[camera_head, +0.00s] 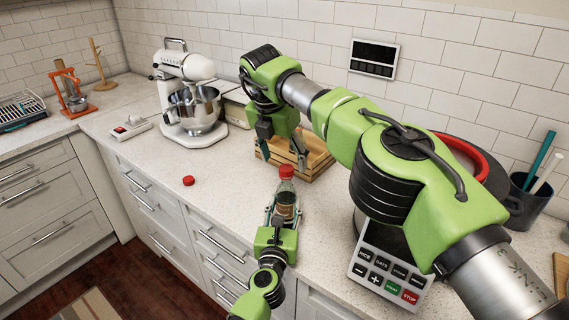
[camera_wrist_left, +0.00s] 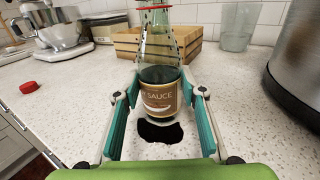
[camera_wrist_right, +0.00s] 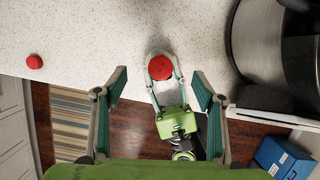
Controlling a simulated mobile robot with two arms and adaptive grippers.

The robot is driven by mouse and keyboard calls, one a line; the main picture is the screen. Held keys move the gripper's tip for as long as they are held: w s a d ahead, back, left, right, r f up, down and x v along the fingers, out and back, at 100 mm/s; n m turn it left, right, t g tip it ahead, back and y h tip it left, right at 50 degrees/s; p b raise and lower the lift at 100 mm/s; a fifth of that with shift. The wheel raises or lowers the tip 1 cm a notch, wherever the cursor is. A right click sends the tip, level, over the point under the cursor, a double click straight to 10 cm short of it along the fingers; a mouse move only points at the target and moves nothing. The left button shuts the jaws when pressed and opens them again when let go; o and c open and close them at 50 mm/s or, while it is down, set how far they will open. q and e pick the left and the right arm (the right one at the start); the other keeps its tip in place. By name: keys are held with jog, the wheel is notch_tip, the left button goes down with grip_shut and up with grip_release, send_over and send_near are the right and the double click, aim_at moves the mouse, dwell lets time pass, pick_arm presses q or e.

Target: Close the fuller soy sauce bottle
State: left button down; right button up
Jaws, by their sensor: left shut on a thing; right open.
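A clear soy sauce bottle (camera_head: 286,198) stands upright near the counter's front edge, with dark contents behind its label in the left wrist view (camera_wrist_left: 160,96). A red cap (camera_head: 286,171) sits on its top; it also shows in the right wrist view (camera_wrist_right: 160,67). My left gripper (camera_head: 284,214) is shut on the bottle's lower body from the front. My right gripper (camera_head: 283,150) is open and empty, pointing down above and behind the bottle in the head view. A loose red cap (camera_head: 188,181) lies on the counter to the left. I see no second bottle.
A wooden crate (camera_head: 316,163) stands behind the bottle. A stand mixer (camera_head: 186,90) is at the back left. A cooker with a button panel (camera_head: 385,280) stands close on the right. The counter around the loose cap is clear.

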jog(key=v, duration=0.9)
jog(key=shift+r, duration=0.2)
jog(key=shift+s+a, duration=0.1)
pick_arm(q)
jog(key=c, duration=1.2)
grip_release()
jog(key=shift+c, duration=0.2)
jog(key=shift+s, duration=0.15)
jog(key=s, duration=0.4)
jog(key=s+a, duration=0.1)
jog(key=s, duration=0.6)
jog(key=shift+s+a, duration=0.3)
jog(key=shift+a, duration=0.05)
